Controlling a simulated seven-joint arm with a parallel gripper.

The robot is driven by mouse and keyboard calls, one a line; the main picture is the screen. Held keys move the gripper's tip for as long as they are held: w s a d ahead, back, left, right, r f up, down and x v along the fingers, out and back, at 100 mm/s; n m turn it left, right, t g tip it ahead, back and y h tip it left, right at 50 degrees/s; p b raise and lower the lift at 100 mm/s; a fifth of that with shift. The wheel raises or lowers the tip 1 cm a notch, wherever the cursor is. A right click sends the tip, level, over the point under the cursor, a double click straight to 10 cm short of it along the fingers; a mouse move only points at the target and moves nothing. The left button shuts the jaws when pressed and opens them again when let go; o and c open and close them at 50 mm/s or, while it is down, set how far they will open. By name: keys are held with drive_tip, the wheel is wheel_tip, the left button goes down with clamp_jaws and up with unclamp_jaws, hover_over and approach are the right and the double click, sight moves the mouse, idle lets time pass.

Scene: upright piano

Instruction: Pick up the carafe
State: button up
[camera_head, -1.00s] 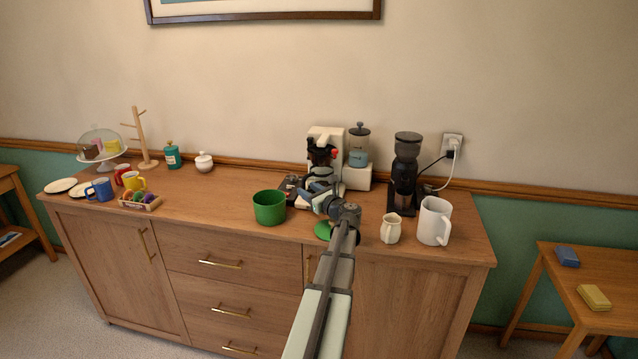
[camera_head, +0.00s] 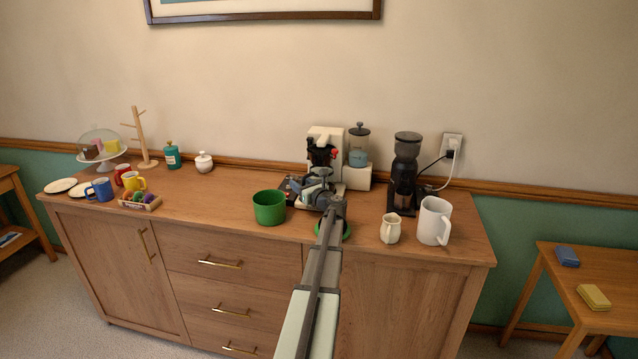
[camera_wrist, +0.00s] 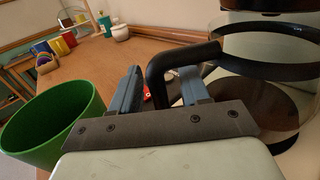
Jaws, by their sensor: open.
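The carafe (camera_wrist: 262,72) is at the right of the wrist view, clear glass with a black band and a black handle (camera_wrist: 184,60). The handle reaches left from the carafe and bends down between my two fingers. My gripper (camera_wrist: 160,82) is open around the handle, not closed on it. In the head view my gripper (camera_head: 318,190) is in front of the white coffee maker (camera_head: 325,133). There the carafe is mostly hidden by my gripper and arm.
A green pot (camera_head: 269,207) stands close left of my gripper. A green disc (camera_head: 346,231) lies partly behind my arm. A blender (camera_head: 358,150), black grinder (camera_head: 405,165), cream jug (camera_head: 390,229) and white pitcher (camera_head: 434,222) stand to the right.

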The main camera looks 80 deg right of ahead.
clamp_jaws()
idle(0.4)
